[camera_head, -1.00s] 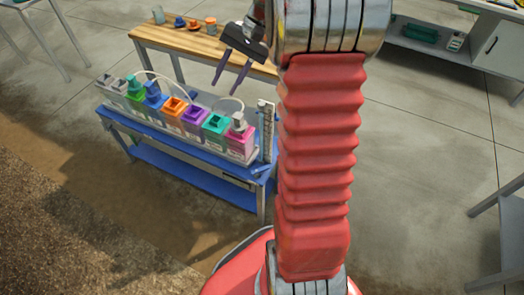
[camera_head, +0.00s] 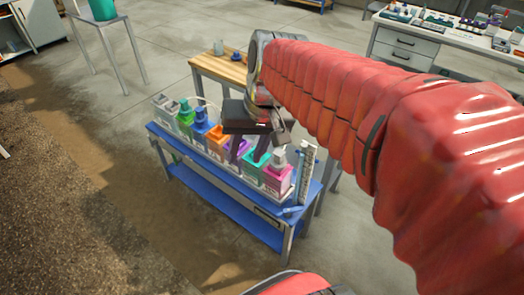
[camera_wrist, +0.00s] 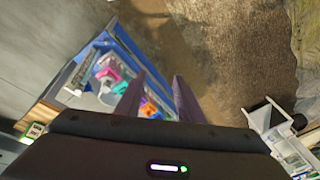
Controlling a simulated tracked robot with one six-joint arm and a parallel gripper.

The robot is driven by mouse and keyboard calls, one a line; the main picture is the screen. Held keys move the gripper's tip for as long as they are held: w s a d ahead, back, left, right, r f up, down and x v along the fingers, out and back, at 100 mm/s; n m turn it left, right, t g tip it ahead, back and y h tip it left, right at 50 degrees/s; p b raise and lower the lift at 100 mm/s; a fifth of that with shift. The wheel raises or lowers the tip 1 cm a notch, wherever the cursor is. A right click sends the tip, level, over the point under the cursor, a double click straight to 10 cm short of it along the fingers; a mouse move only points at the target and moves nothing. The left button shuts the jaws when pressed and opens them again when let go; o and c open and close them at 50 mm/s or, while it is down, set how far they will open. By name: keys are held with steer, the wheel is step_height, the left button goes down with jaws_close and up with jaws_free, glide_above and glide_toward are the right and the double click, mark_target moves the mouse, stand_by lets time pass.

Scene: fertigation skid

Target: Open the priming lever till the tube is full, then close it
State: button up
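A clear upright tube (camera_head: 307,174) with scale marks stands at the right end of the blue skid bench (camera_head: 225,200). A small blue part (camera_head: 293,210) lies low beside its foot; it may be the priming lever, but it is too small to be sure. The fill level in the tube cannot be read. My gripper (camera_head: 250,152) hangs over the middle of the bottle row, left of the tube. In the wrist view my gripper (camera_wrist: 158,76) has its two dark fingers apart with nothing between them.
Several coloured bottles, among them an orange one (camera_head: 216,138) and a pink one (camera_head: 278,179), stand in a row on the bench. A wooden table (camera_head: 222,70) stands close behind. A white-topped workbench (camera_head: 405,40) is at the back right. Floor in front is clear.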

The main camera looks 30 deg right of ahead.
steer(key=s+a+f+n+t+h, duration=0.1)
steer(key=s+a+n+t, duration=0.1)
steer(key=s, duration=0.5)
steer(key=shift+s+a+f+n, duration=0.15)
steer(key=shift+s+a+n, duration=0.1)
steer(key=shift+a+n, duration=0.55)
steer(key=shift+a, duration=0.1)
